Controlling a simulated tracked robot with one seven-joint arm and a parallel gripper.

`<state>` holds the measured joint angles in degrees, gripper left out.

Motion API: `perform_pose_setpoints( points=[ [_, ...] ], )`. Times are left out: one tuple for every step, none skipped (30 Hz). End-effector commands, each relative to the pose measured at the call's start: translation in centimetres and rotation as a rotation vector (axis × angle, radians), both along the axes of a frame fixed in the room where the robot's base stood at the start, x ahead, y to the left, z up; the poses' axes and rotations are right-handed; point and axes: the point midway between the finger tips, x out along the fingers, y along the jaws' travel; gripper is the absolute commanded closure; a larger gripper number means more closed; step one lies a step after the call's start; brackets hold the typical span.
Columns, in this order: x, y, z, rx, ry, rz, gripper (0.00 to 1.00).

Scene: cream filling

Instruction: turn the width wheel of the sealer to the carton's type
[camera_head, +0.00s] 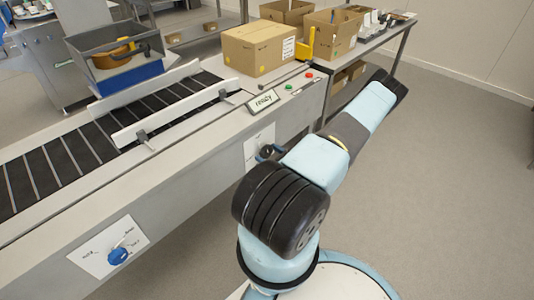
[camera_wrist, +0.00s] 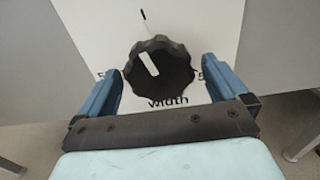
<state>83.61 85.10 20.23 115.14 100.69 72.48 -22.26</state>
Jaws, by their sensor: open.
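The width wheel (camera_wrist: 160,66) is a black ridged knob on a white plate (camera_wrist: 205,22) marked "width". Figures on both sides of the plate are partly hidden by my fingers. My gripper (camera_wrist: 162,72) is open, with one blue finger on each side of the wheel; I cannot tell whether they touch it. In the head view my gripper (camera_head: 267,153) is at the sealer's side plate. The carton (camera_head: 258,48) is brown, closed and stands on the sealer's top, with a white label.
A display (camera_head: 263,102) reading "ready" and red and green buttons sit on the sealer's edge. A conveyor (camera_head: 62,165) with white guide rails runs left. A blue dial (camera_head: 118,256) is on the front. Open boxes (camera_head: 331,32) stand behind. Floor at right is clear.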

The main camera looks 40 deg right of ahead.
Motion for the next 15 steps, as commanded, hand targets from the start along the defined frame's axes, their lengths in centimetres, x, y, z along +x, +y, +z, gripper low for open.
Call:
perform_pose_setpoints(
  points=[
    [0.45, 0.06, -0.01, 0.0, 0.0, 0.0, 0.0],
    [0.66, 0.06, -0.01, 0.0, 0.0, 0.0, 0.0],
    [0.9, 0.08, -0.01, 0.001, 0.001, 0.0, 0.0],
    [1.04, 0.08, 0.0, 0.001, 0.001, -0.001, 0.0],
    [1.15, 0.09, 0.0, 0.001, 0.001, -0.001, 0.0],
    [1.26, 0.1, 0.0, 0.001, 0.001, -0.001, 0.0],
    [1.31, 0.1, 0.0, 0.001, 0.001, -0.001, 0.0],
    [1.35, 0.11, 0.0, 0.001, 0.001, -0.001, 0.0],
    [1.37, 0.11, 0.0, 0.001, 0.001, -0.001, 0.0],
    [1.37, 0.11, 0.0, 0.001, 0.001, -0.001, 0.0],
    [1.37, 0.11, 0.0, 0.001, 0.001, -0.001, 0.0],
    [1.35, 0.11, 0.0, 0.001, 0.001, -0.001, 0.0],
    [1.35, 0.11, 0.0, 0.001, 0.001, -0.001, 0.0],
    [1.35, 0.11, 0.0, 0.001, 0.001, -0.001, 0.0],
    [1.34, 0.1, 0.0, 0.001, 0.001, -0.001, 0.02]
  ],
)
